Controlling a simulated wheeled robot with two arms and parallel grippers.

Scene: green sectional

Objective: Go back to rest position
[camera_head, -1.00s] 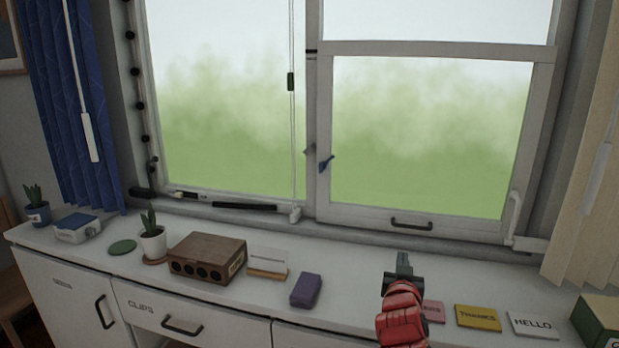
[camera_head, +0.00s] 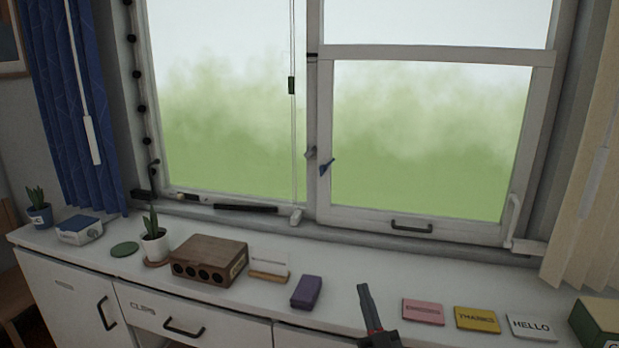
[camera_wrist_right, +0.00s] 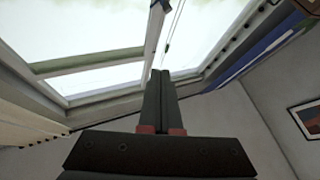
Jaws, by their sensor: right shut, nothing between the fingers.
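My right gripper (camera_head: 365,298) is at the lower middle of the head view, in front of the white counter, between a purple block and a pink card. In the right wrist view its two dark fingers (camera_wrist_right: 160,75) lie together with nothing between them, tilted up towards the window. The left gripper shows in neither view.
The white counter (camera_head: 345,280) runs under the window (camera_head: 430,140). On it are a wooden box with holes (camera_head: 208,260), a purple block (camera_head: 306,291), a pink card (camera_head: 423,311), a yellow card (camera_head: 477,319), a white card (camera_head: 531,327) and a potted plant (camera_head: 154,243).

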